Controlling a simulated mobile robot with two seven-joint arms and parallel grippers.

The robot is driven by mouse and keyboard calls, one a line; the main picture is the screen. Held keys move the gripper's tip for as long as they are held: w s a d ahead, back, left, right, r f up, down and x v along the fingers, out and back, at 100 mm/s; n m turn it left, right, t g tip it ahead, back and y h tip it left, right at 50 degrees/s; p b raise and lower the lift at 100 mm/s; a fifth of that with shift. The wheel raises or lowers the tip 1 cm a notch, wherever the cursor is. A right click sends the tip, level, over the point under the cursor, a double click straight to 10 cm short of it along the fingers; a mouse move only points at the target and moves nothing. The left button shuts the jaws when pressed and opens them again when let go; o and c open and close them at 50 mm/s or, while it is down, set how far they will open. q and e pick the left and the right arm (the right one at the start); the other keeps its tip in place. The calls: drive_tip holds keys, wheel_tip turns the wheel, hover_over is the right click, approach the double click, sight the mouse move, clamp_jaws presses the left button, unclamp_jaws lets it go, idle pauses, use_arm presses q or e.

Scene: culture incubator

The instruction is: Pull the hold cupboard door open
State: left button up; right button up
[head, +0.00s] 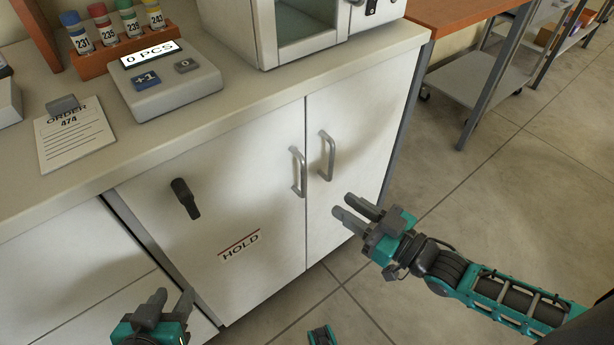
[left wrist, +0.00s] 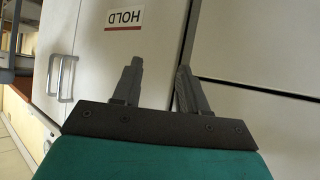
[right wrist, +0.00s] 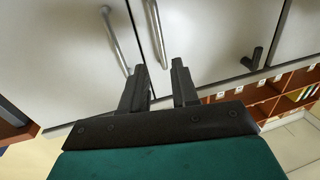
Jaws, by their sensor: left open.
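The white hold cupboard door (head: 235,200) is shut. It bears a red-lined HOLD label (head: 240,246), a dark lever (head: 185,198) and a grey bar handle (head: 298,172) near its right edge. The label also shows upside down in the left wrist view (left wrist: 125,18). My right gripper (head: 343,206) is open and empty, in front of the neighbouring right door and below the handles, apart from both. The right wrist view shows the hold door's handle (right wrist: 155,35) beyond its fingers. My left gripper (head: 172,297) is open and empty, low at the front left, away from the handle.
The neighbouring door (head: 355,125) has its own handle (head: 327,155) close beside. The counter (head: 235,112) above carries a counting device (head: 170,85), a tube rack (head: 120,50), an order sheet (head: 75,135) and a white incubator (head: 262,30).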

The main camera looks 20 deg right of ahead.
sight(303, 194)
drive_tip(key=b+x, duration=0.3)
drive_tip(key=x, duration=0.9)
drive_tip(key=shift+s, duration=0.1)
use_arm(q)
drive_tip(key=shift+d+f, duration=0.5)
drive_tip(key=shift+f, duration=0.3)
drive_tip(key=shift+w+a, duration=0.1)
use_arm(e)
clamp_jaws()
